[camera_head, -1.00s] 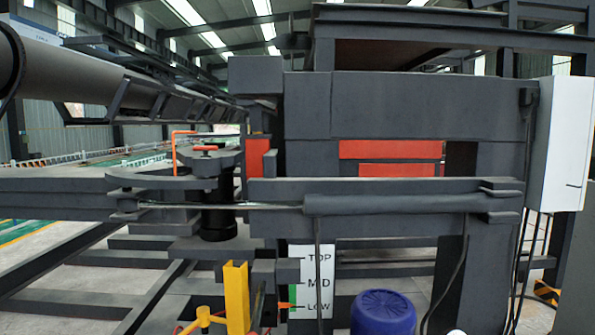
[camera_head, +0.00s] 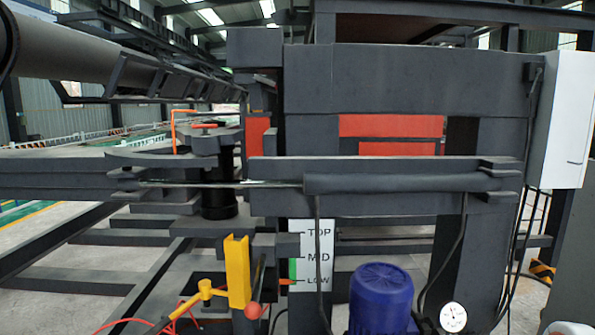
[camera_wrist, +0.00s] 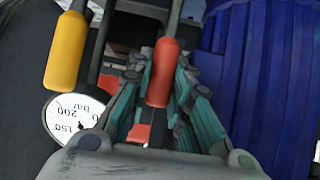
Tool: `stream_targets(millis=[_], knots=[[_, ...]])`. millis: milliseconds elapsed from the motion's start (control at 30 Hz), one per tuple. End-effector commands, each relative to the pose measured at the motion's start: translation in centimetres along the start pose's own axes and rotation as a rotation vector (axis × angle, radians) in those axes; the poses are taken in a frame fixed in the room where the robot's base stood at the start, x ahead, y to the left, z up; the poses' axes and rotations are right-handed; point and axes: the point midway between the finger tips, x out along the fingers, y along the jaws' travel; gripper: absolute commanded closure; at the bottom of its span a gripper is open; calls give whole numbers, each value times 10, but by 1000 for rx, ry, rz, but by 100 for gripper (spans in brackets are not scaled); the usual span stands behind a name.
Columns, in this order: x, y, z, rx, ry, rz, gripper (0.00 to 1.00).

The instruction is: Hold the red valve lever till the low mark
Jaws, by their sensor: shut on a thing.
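In the wrist view, my gripper (camera_wrist: 158,80) has its teal-jointed fingers on both sides of the red valve lever (camera_wrist: 163,72) and is shut on its red grip. My gripper does not show in the head view. There a red knob (camera_head: 253,311) shows low, beside the yellow post; I cannot tell whether it is the same lever. The white scale plate (camera_head: 323,265) reads TOP, MID and LOW. A small orange pointer (camera_head: 287,281) stands level with LOW, below a green strip (camera_head: 292,268).
A yellow handle (camera_wrist: 66,50) and a round pressure gauge (camera_wrist: 75,115) lie left of my gripper in the wrist view. A ribbed blue motor (camera_wrist: 265,80) is close on the right. A yellow post (camera_head: 237,270) and another gauge view (camera_head: 453,317) show in the head view.

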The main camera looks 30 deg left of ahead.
Motion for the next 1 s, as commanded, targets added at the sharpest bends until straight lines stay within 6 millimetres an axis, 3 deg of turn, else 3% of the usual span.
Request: stream_targets(millis=[67,100,167,533,1000], knots=[[-8,1,2,3,60,2,100],[-7,0,-1,2,53,1,72],[-7,0,-1,1,51,1,63],[-11,0,0,1,47,0,63],[-74,0,3,1,47,0,63]])
